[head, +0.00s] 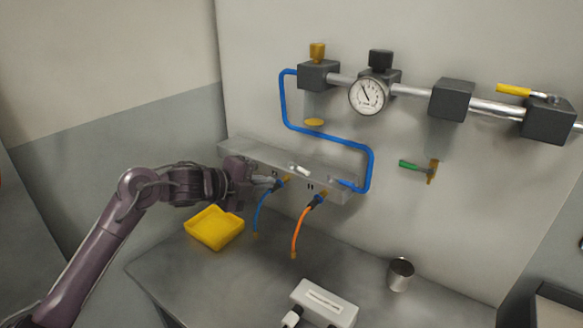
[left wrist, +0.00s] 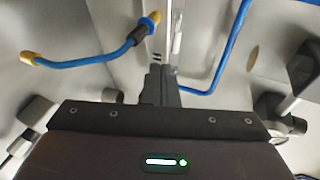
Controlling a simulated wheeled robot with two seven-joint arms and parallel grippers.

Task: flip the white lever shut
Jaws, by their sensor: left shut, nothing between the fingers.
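The small white lever (head: 299,170) sits on the grey manifold bar (head: 232,150) on the wall, above the two hose ports. It points slantwise along the bar; how far it is turned is too small to tell. My left gripper (head: 272,181) is at the front of the bar, a little left of the lever and apart from it in the picture. Its fingers are shut and empty. In the left wrist view the closed fingers (left wrist: 159,86) point at the bar, and I cannot clearly make out the lever there. My right gripper is not in view.
A blue hose (head: 260,212) and an orange hose (head: 299,232) hang from the bar. A blue pipe (head: 284,100) runs above it to the gauge (head: 368,97) line. Below are a yellow tray (head: 198,236), a metal cup (head: 400,275) and a white box (head: 345,312).

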